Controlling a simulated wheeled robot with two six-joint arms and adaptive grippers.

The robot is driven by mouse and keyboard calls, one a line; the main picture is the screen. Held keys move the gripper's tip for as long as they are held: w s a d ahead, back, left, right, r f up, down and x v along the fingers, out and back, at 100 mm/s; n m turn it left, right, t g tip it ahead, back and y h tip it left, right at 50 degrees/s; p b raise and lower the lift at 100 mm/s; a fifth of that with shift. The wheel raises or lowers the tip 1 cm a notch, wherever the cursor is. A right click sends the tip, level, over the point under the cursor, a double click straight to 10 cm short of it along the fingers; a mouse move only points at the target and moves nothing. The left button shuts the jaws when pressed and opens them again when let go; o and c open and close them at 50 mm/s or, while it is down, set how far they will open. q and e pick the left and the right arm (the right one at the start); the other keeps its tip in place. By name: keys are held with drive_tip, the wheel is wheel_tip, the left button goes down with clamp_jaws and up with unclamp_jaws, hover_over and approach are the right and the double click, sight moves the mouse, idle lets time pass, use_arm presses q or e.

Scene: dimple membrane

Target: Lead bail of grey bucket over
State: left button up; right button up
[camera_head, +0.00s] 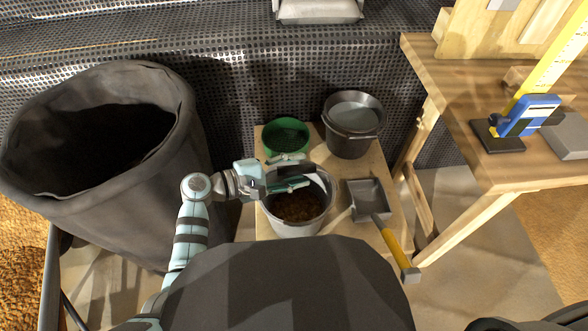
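A light grey bucket (297,229) with brown loose material inside stands upright on the low wooden platform, in the middle of the head view. My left gripper (289,172) reaches in from the left over the bucket's back rim. Its two teal fingers are spread apart, one behind the rim and one above the bucket's mouth. I cannot make out the bail clearly, nor whether the fingers touch it; part of the rim is hidden by the gripper. My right gripper is not in view.
A green tub (287,136) and a dark bucket (350,145) stand behind. A grey scoop (367,196) with a yellow handle lies to the right. A large black fabric bin (150,215) stands left, and a wooden workbench (500,170) stands right.

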use_arm(q)
drive_tip(key=shift+c, duration=0.2)
clamp_jaws()
drive_tip(key=shift+w, duration=0.1)
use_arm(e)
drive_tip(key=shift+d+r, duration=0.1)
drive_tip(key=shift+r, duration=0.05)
use_arm(q)
drive_tip(key=w+f+n+g+b, duration=0.1)
drive_tip(key=w+f+n+g, duration=0.1)
drive_tip(key=w+n, duration=0.2)
drive_tip(key=shift+w+y, duration=0.4)
drive_tip(key=shift+w, duration=0.5)
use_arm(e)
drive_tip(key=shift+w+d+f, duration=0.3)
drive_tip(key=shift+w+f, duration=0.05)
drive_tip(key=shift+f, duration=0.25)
